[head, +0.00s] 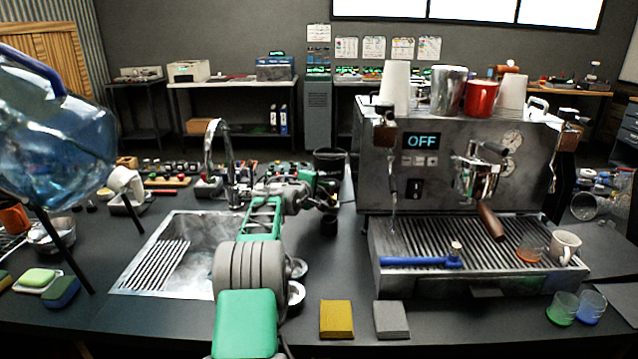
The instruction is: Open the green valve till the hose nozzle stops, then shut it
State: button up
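My arm reaches forward from the bottom middle, over the right side of the sink. My gripper (329,204) is small and dark at its far end, left of the espresso machine (440,190). I cannot tell whether its fingers are open or shut, or whether they touch anything. I cannot make out a green valve or a hose nozzle for certain; the arm and the dark clutter around the gripper may hide them. The machine's display reads OFF.
A metal sink (135,270) with a tap (212,150) lies left of my arm. A blue-handled tool (415,262) lies on the drip tray. Yellow (337,318) and grey (391,318) blocks lie at the front edge.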

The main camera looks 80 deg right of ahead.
grip_shut()
dwell(0.3)
jog(key=shift+w, duration=0.15)
dwell(1.0)
